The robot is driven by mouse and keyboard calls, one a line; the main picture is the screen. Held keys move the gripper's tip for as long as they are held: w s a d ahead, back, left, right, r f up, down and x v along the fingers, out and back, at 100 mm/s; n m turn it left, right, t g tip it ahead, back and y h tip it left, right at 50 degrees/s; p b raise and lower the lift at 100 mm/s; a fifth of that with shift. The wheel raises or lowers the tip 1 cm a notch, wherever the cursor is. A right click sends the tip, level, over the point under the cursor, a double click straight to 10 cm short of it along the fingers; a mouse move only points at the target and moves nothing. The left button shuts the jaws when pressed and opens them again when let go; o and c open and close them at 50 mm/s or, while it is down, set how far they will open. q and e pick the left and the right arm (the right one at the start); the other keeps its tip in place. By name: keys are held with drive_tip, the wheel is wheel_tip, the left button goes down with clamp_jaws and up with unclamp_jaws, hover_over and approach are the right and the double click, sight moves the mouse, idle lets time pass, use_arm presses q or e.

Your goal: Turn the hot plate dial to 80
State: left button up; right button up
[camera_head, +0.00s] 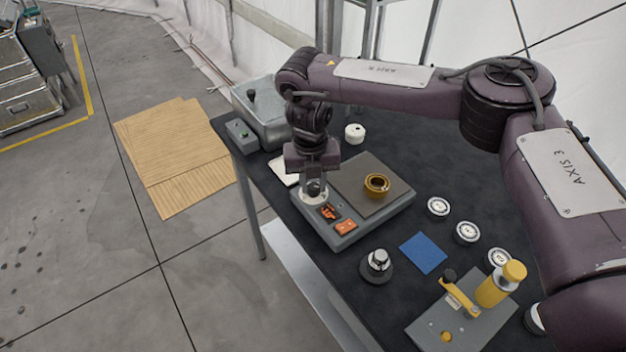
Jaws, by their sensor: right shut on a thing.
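The hot plate (352,191) stands near the front edge of the dark table, with a grey front panel. A round yellow-brown ring or dish (377,183) sits on its top plate. On the panel are an orange-lit display (329,212) and an orange switch (346,226). My right gripper (315,192) points down at the left end of this panel and is shut on the dial. The pale round dial base (313,198) shows around the fingertips; the dial's setting is hidden. The display's digits are too small to read. My left gripper is not in view.
A grey box with a lid (262,108) and a small control box (242,134) stand at the table's far left. Several white discs (438,207), a blue square (423,253), a knobbed weight (376,266) and a yellow-handled fixture (462,312) lie to the right.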

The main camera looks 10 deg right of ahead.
sight(312, 185)
drive_tip(key=shift+w+r+m, duration=0.1)
drive_tip(key=shift+w+m, duration=0.05)
drive_tip(key=shift+m, duration=0.95)
drive_tip(key=o, duration=1)
wheel_tip(312, 185, up, 8)
drive_tip(key=shift+a+f, duration=0.1)
drive_tip(key=shift+f, duration=0.05)
